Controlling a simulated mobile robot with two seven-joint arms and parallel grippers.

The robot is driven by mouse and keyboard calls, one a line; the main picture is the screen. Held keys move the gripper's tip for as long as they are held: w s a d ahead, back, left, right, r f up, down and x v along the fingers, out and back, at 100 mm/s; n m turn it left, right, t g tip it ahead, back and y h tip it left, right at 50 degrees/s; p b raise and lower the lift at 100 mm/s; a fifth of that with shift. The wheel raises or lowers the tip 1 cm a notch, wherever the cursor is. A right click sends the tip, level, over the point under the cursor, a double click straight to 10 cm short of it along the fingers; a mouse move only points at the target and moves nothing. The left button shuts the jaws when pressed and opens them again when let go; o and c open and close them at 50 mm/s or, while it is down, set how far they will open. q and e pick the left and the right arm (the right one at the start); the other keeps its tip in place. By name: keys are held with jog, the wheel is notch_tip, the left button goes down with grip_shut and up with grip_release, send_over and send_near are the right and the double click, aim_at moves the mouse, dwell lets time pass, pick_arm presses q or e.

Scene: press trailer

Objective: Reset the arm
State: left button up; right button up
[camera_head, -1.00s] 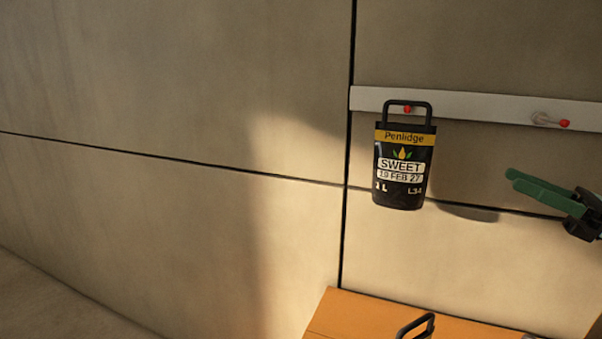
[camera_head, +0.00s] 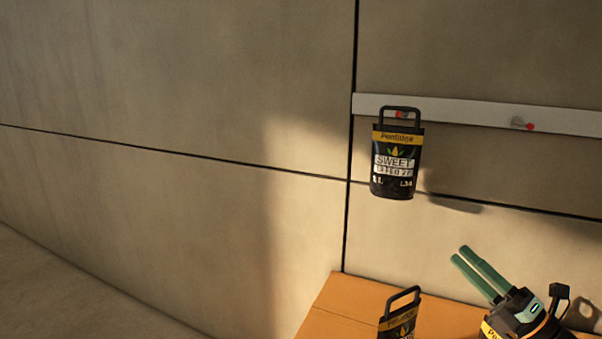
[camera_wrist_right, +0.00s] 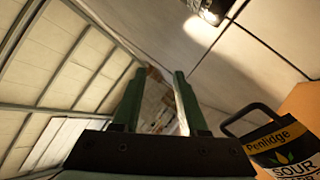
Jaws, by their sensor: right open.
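My right gripper (camera_head: 459,252) is open and empty, with green fingers pointing up and left in front of the wall, at the lower right of the head view. Its two fingers (camera_wrist_right: 159,71) also show apart in the right wrist view, with nothing between them. A black Penlidge pouch marked SWEET (camera_head: 394,165) hangs by its handle on the rail's left peg, apart from the gripper. My left gripper is not in view.
A pale rail (camera_head: 460,115) has a second red-tipped peg (camera_head: 529,126), bare. An orange surface (camera_head: 350,297) is below, with a black pouch (camera_head: 398,325) at its front. A pouch marked SOUR (camera_wrist_right: 285,150) is right of the fingers in the wrist view. Wall at left is clear.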

jog(key=s+a+f+m+g+h+p, duration=0.1)
jog(key=s+a+f+m+h, duration=0.2)
jog(key=f+m, duration=0.45)
jog(key=s+a+f+m+h+p, duration=0.1)
jog(key=s+f+m+h, duration=0.25)
jog(key=f+m, duration=0.35)
jog(key=s+a+f+m+g+h+p, duration=0.1)
jog(key=s+a+f+m+h, duration=0.1)
jog(key=f+m+h, duration=0.55)
pick_arm(q)
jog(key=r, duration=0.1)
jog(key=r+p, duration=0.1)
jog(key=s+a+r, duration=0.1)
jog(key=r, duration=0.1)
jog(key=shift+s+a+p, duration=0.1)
jog(key=shift+p, duration=0.25)
pick_arm(e)
jog(key=s+a+f+m+g+y, duration=0.1)
jog(key=s+a+f+m+g, duration=0.2)
jog(key=s+f, duration=0.3)
jog(key=s+a+f+m+g+y, duration=0.1)
jog(key=s+a+f+m+g, duration=0.2)
jog(key=s, duration=0.8)
notch_tip(320, 180, down, 4)
jog(key=shift+a+r+m+g, duration=0.1)
jog(key=shift+a+m+g, duration=0.3)
jog(key=shift+a, duration=0.75)
